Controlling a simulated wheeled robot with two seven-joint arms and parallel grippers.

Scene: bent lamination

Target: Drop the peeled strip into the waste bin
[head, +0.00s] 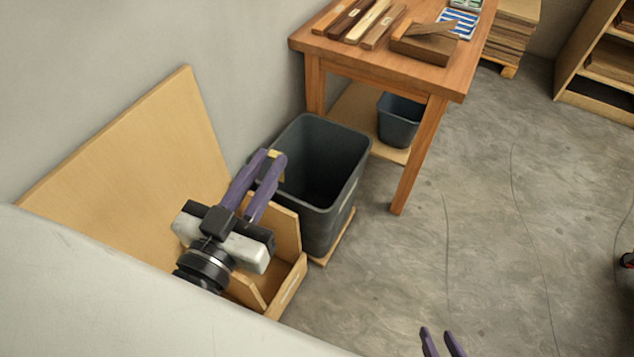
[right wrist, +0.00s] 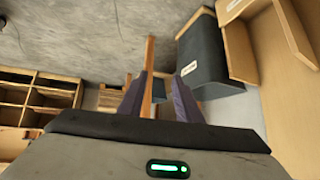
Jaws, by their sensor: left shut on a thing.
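A large dark grey bin (head: 345,200) stands open on a low wooden base beside the wall; its inside looks dark and its floor is hard to see. My left gripper (head: 275,162) is at the bin's left rim, its purple fingers pointing toward the opening. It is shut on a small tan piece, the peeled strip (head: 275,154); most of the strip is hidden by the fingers. My right gripper (head: 442,342) is at the bottom edge of the head view. In the right wrist view its fingers (right wrist: 160,95) are apart with nothing held between them.
A wooden workbench (head: 440,78) with wood strips stands behind the bin, with a smaller dark bin (head: 400,120) on its lower shelf. A wooden box with a leaning panel (head: 130,150) is at the left. The concrete floor (head: 480,220) at the right is mostly clear.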

